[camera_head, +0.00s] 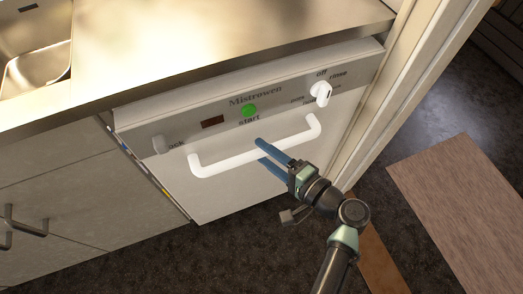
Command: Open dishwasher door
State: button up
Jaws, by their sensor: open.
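The dishwasher door (225,200) is a pale front panel below the counter, under a control strip with a green start button (249,111) and a white knob (321,92). Its top appears tilted a little outward, with a narrow gap along the left side. A white bar handle (226,162) runs across the door. My gripper (259,149) is open, its two blue fingers at the right half of the handle, one passing above the bar and one below. I cannot tell whether they touch it.
A metal counter (230,45) with a sink (35,50) lies above. Cabinets with metal handles (25,225) stand at the left. A pale door frame (400,90) rises close on the right. Dark floor and a brown mat (470,205) lie beyond.

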jog(key=shift+x, duration=0.85)
grip_shut()
dwell(0.8)
